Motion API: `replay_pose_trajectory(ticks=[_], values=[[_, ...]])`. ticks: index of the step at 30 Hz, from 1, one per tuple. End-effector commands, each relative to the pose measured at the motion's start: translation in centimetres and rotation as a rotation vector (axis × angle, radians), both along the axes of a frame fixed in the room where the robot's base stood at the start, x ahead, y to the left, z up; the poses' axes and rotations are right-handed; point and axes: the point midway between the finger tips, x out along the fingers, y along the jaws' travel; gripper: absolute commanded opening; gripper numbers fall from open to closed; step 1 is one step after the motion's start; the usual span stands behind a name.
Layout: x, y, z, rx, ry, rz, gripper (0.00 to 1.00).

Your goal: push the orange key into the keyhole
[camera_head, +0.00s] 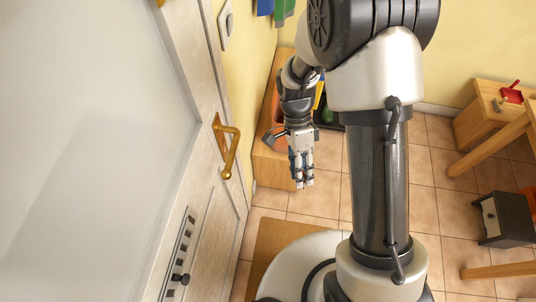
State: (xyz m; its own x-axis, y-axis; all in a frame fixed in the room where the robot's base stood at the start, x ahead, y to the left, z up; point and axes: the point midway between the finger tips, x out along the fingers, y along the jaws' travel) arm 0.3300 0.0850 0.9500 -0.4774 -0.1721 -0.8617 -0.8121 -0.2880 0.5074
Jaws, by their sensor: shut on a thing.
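My gripper (303,184) hangs with its fingers pointing down, to the right of the door and its brass handle (230,152). It is apart from the door. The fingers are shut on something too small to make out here. I cannot make out the orange key or tell whether it is the thing between the fingers. No keyhole can be made out on the door (85,150) or around its handle.
A wooden bench (270,165) stands behind my gripper. A doormat (275,240) lies on the tiles. Wooden furniture (485,120) and a dark box (503,218) stand at right.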

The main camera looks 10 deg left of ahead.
Motion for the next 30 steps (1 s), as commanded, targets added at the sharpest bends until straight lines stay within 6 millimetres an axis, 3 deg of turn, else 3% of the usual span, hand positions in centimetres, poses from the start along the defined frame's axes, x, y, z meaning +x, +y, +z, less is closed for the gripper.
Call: replay_pose_trajectory(ticks=[3, 8, 15, 22, 30], values=[[-0.9, 2.1, -0.8, -0.027, 0.169, -0.363, 0.12], [-1.5, 4.8, -0.8, 0.022, 0.406, -0.81, 0.12], [0.0, 8.4, -0.9, 0.292, 0.75, -1.398, 0.12], [3.4, 9.7, -1.7, 0.609, 0.926, -1.706, 0.12], [5.2, 9.5, -2.1, 0.744, 0.962, -1.788, 0.12]])
